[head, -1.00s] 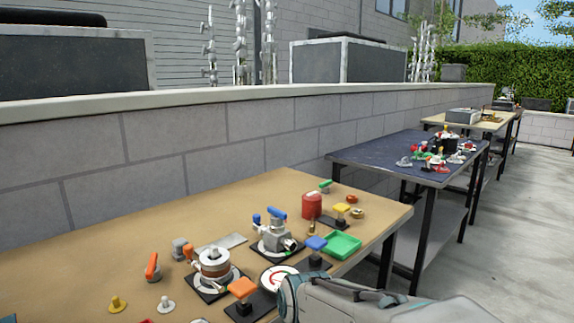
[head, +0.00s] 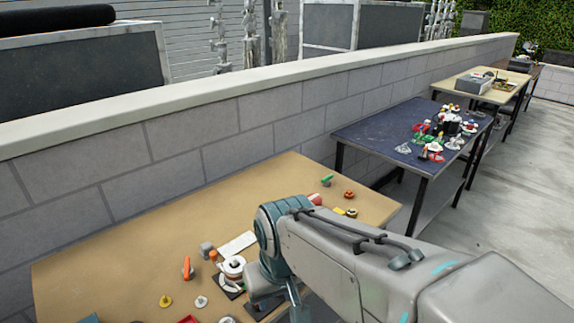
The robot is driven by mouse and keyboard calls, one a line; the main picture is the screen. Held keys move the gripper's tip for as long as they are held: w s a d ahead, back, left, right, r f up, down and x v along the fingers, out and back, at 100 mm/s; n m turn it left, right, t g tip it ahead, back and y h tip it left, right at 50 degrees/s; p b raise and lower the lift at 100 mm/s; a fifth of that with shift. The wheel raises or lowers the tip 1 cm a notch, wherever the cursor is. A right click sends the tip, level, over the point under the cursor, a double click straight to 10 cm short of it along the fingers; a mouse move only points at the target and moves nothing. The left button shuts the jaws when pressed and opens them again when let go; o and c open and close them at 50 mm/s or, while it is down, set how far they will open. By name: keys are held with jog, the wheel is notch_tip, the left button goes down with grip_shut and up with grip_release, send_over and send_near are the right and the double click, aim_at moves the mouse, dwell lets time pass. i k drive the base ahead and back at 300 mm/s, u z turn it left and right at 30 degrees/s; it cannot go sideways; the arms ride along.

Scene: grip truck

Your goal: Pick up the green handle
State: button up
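A small green handle (head: 326,180) lies near the back right corner of the tan table (head: 130,255). It is small in the head view, and its exact shape is hard to tell. My arm reaches in from the lower right and bends down over the table's front side, to the left of and nearer than the green handle. The arm is clear of the handle in the picture. I cannot make out my gripper's fingers; the end of the arm runs down toward the bottom edge.
A red knob (head: 349,194) and a yellow part (head: 338,211) are near the handle. An orange handle (head: 188,268), a white-topped fitting (head: 233,266) and a yellow knob (head: 165,301) stand at the front left. A block wall (head: 240,120) runs behind the table. A dark table (head: 375,128) stands beyond.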

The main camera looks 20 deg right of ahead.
aim_at(324, 181)
jog(key=z, duration=0.6)
jog(key=k, duration=1)
jog(key=z, duration=1.65)
jog(key=i, duration=1.55)
jog(key=u, duration=0.55)
jog(key=i, duration=1.1)
jog(key=u, duration=1.65)
jog(key=i, duration=0.65)
jog(key=u, duration=0.65)
